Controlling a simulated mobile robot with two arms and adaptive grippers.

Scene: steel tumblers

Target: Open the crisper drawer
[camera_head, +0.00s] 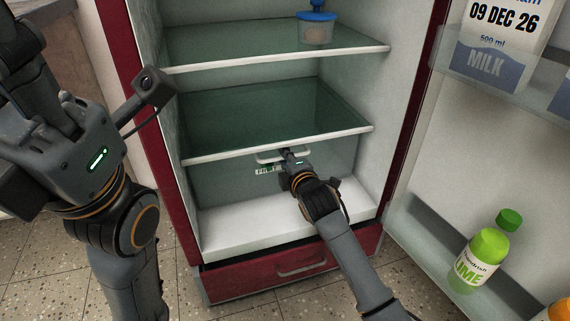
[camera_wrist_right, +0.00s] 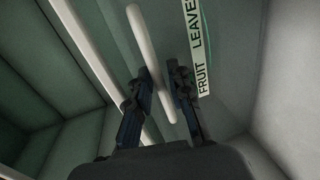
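The crisper drawer (camera_head: 330,160) is a clear box under the lower glass shelf and looks shut. Its pale bar handle (camera_head: 268,157) also shows in the right wrist view (camera_wrist_right: 143,38), running slantwise between the fingers. My right gripper (camera_head: 288,156) is at the handle, with one finger on each side of the bar (camera_wrist_right: 162,80). The fingers are partly spread; a narrow gap shows beside the right-hand finger, and contact on the other side is unclear. My left gripper (camera_head: 35,75) is at the far left, outside the fridge; its fingertips are not clear.
The lower shelf's front edge (camera_head: 230,150) lies just above the handle. The fridge door (camera_head: 420,190) stands open at right, holding a lime bottle (camera_head: 478,262) and a milk carton (camera_head: 490,60). The white fridge floor (camera_head: 245,222) is clear.

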